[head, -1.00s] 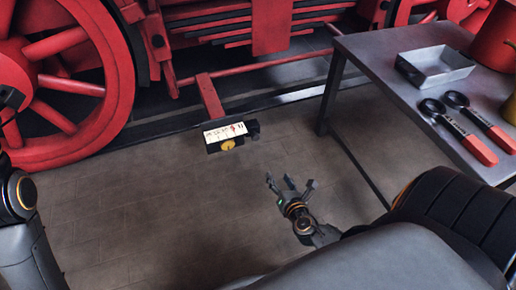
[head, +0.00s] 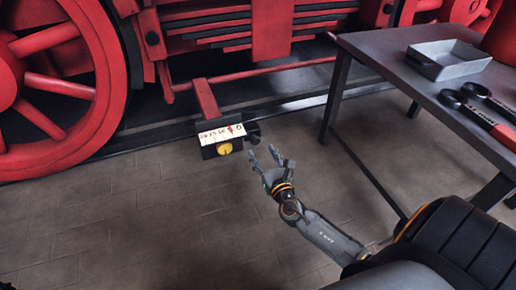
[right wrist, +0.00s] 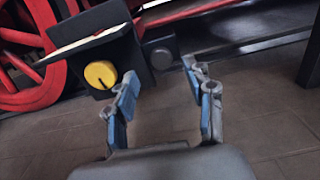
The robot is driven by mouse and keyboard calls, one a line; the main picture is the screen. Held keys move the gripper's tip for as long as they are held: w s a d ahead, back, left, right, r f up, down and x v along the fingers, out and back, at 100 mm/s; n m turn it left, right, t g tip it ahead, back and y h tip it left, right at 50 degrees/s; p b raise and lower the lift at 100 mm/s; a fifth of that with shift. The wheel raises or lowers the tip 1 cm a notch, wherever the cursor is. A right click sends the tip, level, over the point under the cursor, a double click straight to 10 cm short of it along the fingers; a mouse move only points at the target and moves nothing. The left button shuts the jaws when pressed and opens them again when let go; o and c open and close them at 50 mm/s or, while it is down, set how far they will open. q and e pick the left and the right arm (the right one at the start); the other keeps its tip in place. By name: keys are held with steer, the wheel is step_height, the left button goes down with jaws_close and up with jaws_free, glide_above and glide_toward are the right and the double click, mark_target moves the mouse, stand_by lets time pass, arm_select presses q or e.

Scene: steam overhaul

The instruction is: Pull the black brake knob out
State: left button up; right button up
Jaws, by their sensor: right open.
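A small black control box (head: 222,149) with a white label plate on top and a yellow round dial on its front hangs at the end of a red bar. The black brake knob (head: 253,131) sticks out at the box's right side. In the right wrist view the black knob (right wrist: 161,55) shows beyond the fingertips, between them. My right gripper (head: 270,158) is open and empty, just below and right of the box, apart from the knob. Its two fingers (right wrist: 160,78) point toward the knob in the right wrist view. My left gripper is out of view.
A red spoked wheel (head: 50,85) and locomotive frame stand behind and left. A grey metal table (head: 400,92) at right holds a shallow tray (head: 448,60) and red-handled tools (head: 480,115). The tiled floor below the box is clear.

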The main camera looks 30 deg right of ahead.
mark_target(256, 142)
steer(key=shift+b+x, duration=0.4)
steer(key=shift+x, duration=1.9)
jaws_close()
